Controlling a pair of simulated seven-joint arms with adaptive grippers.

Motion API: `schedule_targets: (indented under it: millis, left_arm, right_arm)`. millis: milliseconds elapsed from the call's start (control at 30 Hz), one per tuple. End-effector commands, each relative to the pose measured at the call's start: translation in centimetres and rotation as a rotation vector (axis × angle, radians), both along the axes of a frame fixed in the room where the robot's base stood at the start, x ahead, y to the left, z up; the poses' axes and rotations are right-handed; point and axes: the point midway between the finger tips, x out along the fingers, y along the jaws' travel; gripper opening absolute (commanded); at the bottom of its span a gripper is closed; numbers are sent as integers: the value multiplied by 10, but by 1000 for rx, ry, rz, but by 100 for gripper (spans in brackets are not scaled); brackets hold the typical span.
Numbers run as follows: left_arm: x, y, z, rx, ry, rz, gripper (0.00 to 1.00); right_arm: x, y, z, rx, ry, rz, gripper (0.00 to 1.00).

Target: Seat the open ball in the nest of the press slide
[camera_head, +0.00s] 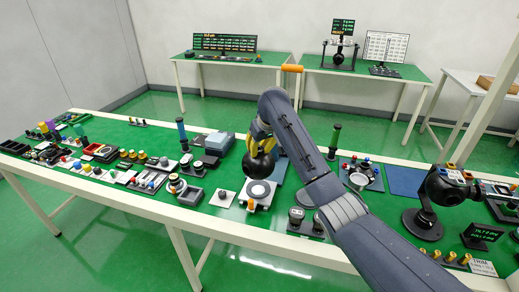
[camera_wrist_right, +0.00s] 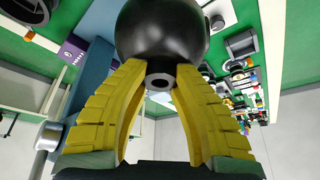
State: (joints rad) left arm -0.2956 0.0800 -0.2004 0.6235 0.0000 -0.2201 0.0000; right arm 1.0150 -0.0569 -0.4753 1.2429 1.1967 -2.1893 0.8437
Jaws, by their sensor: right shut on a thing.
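My right gripper (camera_head: 259,136) has yellow fingers and is shut on a black ball (camera_head: 258,165). It holds the ball from above, over the bench. In the right wrist view the ball (camera_wrist_right: 163,28) sits between the yellow fingers (camera_wrist_right: 160,85), and a short grey stub with a hole faces the camera. A pale block with a round grey face (camera_head: 261,192), perhaps the press slide with its nest, lies just below the ball in the picture. The ball appears apart from it. The nest's inside is too small to make out. My left gripper is not in view.
A small pale plate with a dark knob (camera_head: 224,197) lies left of the block. A dark double-knob fixture (camera_head: 306,220) stands to its right. A black gimbal camera (camera_head: 432,200) stands farther right. Many small parts crowd the green bench (camera_head: 110,128) at left.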

Motion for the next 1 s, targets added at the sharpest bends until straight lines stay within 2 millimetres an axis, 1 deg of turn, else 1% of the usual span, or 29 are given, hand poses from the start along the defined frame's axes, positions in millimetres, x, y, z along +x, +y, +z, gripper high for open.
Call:
schedule_targets:
  millis: [200, 333, 800, 1000]
  left_arm:
    - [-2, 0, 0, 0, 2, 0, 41]
    - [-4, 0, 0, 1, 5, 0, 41]
    - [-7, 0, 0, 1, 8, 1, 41]
    - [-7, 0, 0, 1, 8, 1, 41]
  right_arm:
    - [0, 0, 1, 3, -4, -9, 0]
    - [0, 0, -3, 3, -3, -11, 0]
    - [0, 0, -38, 3, -3, -13, 0]
    - [0, 0, -49, 3, -3, -11, 0]
